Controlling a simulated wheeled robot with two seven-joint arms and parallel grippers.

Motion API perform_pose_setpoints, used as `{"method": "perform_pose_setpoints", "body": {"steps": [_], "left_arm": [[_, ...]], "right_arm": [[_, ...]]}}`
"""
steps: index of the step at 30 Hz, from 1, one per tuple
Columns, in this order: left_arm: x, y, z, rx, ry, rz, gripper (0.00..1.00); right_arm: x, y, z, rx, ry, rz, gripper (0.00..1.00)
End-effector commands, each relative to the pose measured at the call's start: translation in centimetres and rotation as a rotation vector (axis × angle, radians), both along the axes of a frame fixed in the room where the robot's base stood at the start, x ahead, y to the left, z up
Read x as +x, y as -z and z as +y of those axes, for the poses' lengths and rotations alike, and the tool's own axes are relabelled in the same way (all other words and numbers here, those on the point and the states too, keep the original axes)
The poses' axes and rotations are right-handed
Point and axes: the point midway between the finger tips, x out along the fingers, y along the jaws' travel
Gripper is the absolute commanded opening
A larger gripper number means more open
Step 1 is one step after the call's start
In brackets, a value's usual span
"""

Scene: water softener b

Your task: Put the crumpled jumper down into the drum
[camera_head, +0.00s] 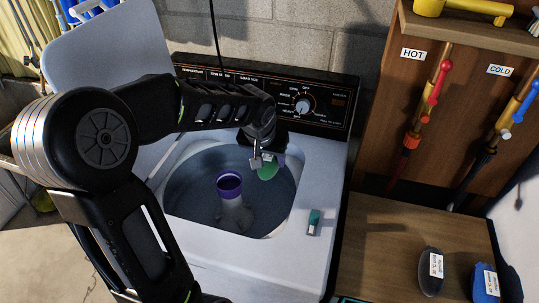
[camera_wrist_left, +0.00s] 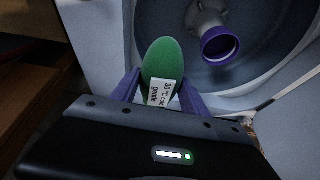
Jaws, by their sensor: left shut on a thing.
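A smooth green oval bundle with a white tag reading 30°C gentle (camera_head: 268,171) seems to be the jumper; it does not look crumpled. It shows closely in the left wrist view (camera_wrist_left: 162,60). My left gripper (camera_head: 259,158) is shut on it, with the purple fingers (camera_wrist_left: 160,92) on both sides of the bundle. The gripper holds it over the back right part of the washer's open drum (camera_head: 186,192), near the rim. The drum also shows in the left wrist view (camera_wrist_left: 270,35). Its purple-topped agitator (camera_head: 229,184) stands in the middle. My right gripper is not in view.
The washer's lid (camera_head: 95,50) is raised at the left. The control panel (camera_head: 265,92) stands behind the opening. A small teal-and-grey piece (camera_head: 314,220) sits right of the opening. Dark (camera_head: 430,270) and blue (camera_head: 484,283) tagged bundles lie on a wooden surface at the right.

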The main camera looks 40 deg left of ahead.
Motion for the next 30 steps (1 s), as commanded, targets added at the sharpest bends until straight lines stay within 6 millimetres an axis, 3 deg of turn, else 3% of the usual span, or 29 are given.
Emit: {"method": "perform_pose_setpoints", "body": {"steps": [8,30], "left_arm": [[0.0,3.2,0.0,-0.001,-0.001,0.002,0.05],[0.0,17.5,0.0,0.000,0.000,0.001,0.05]], "right_arm": [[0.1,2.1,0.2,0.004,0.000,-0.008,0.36],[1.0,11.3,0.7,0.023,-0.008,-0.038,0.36]]}}
